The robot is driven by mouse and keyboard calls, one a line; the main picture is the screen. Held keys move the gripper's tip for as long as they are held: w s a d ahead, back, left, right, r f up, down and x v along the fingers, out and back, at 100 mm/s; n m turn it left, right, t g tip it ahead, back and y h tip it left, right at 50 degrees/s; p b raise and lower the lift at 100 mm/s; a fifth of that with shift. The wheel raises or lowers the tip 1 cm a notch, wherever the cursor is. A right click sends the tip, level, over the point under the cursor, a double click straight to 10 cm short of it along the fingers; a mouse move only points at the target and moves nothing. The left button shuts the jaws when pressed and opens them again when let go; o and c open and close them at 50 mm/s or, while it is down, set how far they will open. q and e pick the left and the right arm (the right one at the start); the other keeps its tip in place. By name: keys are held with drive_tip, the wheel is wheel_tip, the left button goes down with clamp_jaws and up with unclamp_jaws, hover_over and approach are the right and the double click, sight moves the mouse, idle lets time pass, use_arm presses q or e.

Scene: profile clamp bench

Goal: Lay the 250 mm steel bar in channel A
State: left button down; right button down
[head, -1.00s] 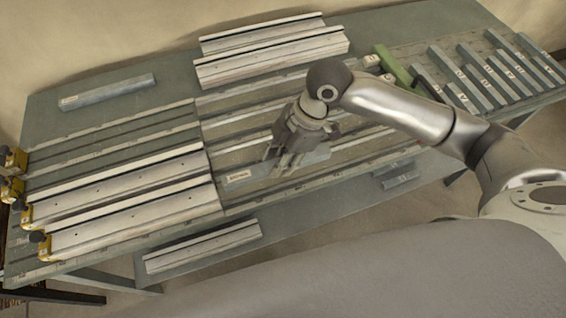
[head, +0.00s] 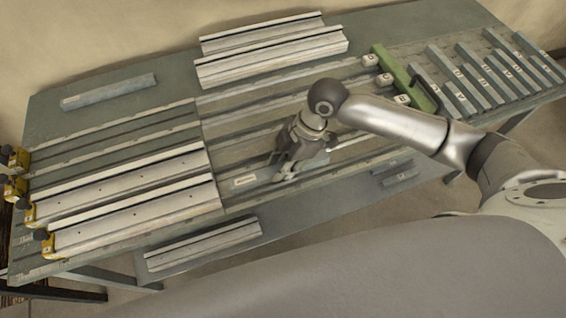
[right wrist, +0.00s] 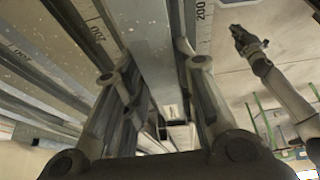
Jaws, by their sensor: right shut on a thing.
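My right gripper (head: 287,172) is shut on a grey steel bar with a white label (head: 245,181). The bar lies lengthwise over the front part of the clear, grooved middle section (head: 240,205); I cannot tell whether it touches down. In the right wrist view the bar (right wrist: 146,50) runs between the two fingers (right wrist: 155,85). White lettered blocks (head: 370,60) mark the right ends of the channels, but their letters are too small to read surely. My left gripper (right wrist: 248,42) shows small and dark in the right wrist view; its jaws are unclear.
Pale profiles (head: 130,195) with yellow clamps (head: 15,158) fill the left. More profiles lie at the back (head: 270,58) and front (head: 203,245). A green bar (head: 404,77) stands before a rack of grey bars (head: 480,75). A loose grey bar (head: 108,92) lies back left.

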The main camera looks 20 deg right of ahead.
drive_tip(key=shift+s+f, duration=0.3)
drive_tip(key=shift+f, duration=0.15)
drive_tip(key=c, duration=1.3)
unclamp_jaws()
drive_tip(key=shift+s+d+f, duration=0.1)
drive_tip(key=shift+f, duration=0.05)
drive_tip(key=shift+o, duration=0.7)
drive_tip(key=shift+w+f, duration=0.1)
drive_tip(key=shift+w, duration=0.15)
drive_tip(key=shift+r, duration=0.35)
drive_tip(key=v, duration=1.3)
drive_tip(key=shift+w+a+b, duration=0.2)
drive_tip(key=shift+a+b, duration=0.1)
drive_tip(key=shift+a, duration=0.05)
